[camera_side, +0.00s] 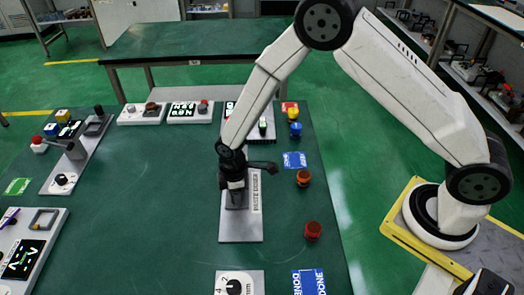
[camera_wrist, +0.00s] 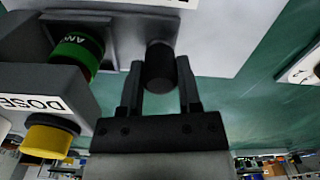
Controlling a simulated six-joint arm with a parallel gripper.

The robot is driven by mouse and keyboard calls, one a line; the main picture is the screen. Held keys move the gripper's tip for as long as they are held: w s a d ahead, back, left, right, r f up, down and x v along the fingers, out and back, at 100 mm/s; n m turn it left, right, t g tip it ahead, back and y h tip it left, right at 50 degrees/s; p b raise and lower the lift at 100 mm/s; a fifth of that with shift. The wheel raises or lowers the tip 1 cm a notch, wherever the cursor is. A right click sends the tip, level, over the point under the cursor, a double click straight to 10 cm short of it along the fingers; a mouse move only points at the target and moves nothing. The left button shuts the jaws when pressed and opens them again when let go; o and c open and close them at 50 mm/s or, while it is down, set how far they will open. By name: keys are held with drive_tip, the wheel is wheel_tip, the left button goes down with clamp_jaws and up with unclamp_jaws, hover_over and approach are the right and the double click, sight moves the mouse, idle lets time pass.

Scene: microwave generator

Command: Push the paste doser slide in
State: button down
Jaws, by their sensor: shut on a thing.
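The paste doser is a light grey plate (camera_side: 240,228) with a vertical label, on the green table in the side view. In the wrist view, my gripper (camera_wrist: 160,75) has its two fingers on either side of a black cylindrical knob (camera_wrist: 160,62), shut on it. The knob sits against a grey block of the doser. In the side view, my gripper (camera_side: 235,193) is low over the doser plate and hides most of the knob and slide. How far the slide is in cannot be told.
In the wrist view, a green-and-black cylinder (camera_wrist: 76,52) and a yellow knob (camera_wrist: 48,136) stand close left. In the side view, an orange button (camera_side: 303,178) and red button (camera_side: 313,230) stand right of the doser. The table left of the doser is clear.

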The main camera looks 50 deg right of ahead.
drive_tip(key=shift+w+d+r, duration=0.1)
drive_tip(key=shift+w+d, duration=0.1)
drive_tip(key=shift+w, duration=0.05)
drive_tip(key=shift+c, duration=1.5)
unclamp_jaws()
drive_tip(key=shift+r, duration=3.85)
